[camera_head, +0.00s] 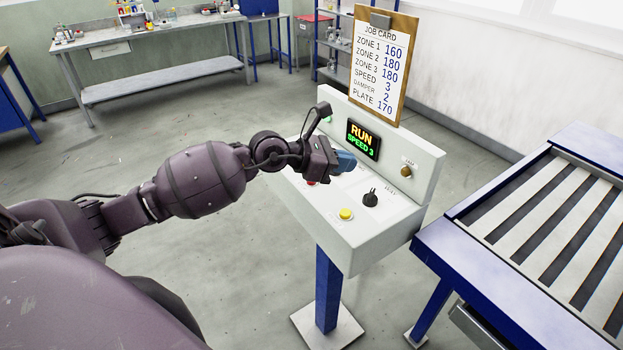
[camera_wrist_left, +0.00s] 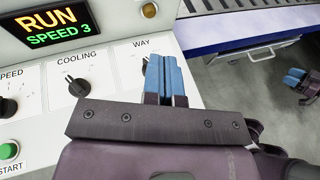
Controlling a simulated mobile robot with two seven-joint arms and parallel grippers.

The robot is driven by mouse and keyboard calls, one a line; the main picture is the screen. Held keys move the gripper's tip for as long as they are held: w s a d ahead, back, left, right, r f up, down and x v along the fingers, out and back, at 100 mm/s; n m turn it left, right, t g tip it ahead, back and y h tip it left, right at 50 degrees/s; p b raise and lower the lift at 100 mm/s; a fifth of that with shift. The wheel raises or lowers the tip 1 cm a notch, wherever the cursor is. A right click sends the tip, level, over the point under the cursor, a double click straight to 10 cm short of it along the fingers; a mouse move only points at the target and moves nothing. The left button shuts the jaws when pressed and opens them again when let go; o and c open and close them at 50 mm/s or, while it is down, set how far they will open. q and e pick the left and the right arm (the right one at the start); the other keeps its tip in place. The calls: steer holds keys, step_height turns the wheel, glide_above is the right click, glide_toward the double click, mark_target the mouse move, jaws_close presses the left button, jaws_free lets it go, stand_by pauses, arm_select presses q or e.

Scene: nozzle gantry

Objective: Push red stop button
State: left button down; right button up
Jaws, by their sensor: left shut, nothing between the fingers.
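A small red button (camera_head: 311,183) shows on the sloping top of the grey control console (camera_head: 349,240), partly hidden under my left wrist in the head view. I cannot read its label, and no red button shows in the left wrist view. My left gripper (camera_head: 345,161) is over the console top, in front of the display; its blue fingers (camera_wrist_left: 166,80) are shut and empty. They hide part of the panel. What looks like my right gripper (camera_wrist_left: 294,78) shows small at the right edge of the left wrist view.
The display (camera_head: 363,139) reads RUN, SPEED 3. The console also bears a yellow button (camera_head: 346,213), a black knob (camera_head: 370,199) and a green START button (camera_wrist_left: 8,151). A job card (camera_head: 381,65) stands behind. A blue-framed slatted conveyor (camera_head: 462,262) is close on the right.

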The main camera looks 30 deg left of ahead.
arm_select(q)
steer(key=w+a+m+g+y, duration=0.1)
steer(key=w+a+m+y, duration=0.2)
steer(key=a+y, duration=0.4)
steer(key=w+a, duration=0.1)
steer(key=a, duration=0.3)
steer(key=shift+g, duration=0.4)
arm_select(e)
steer(key=shift+s+f, duration=0.1)
arm_select(q)
step_height(320, 180, down, 8)
steer(key=b, duration=0.3)
steer(key=shift+r, duration=0.1)
steer(key=shift+f+b, duration=0.3)
steer(key=shift+b, duration=0.05)
steer(key=shift+f, duration=0.2)
arm_select(e)
steer(key=shift+w+a+f+t, duration=0.15)
steer(key=shift+w+f+t, duration=0.15)
steer(key=shift+w+f, duration=0.55)
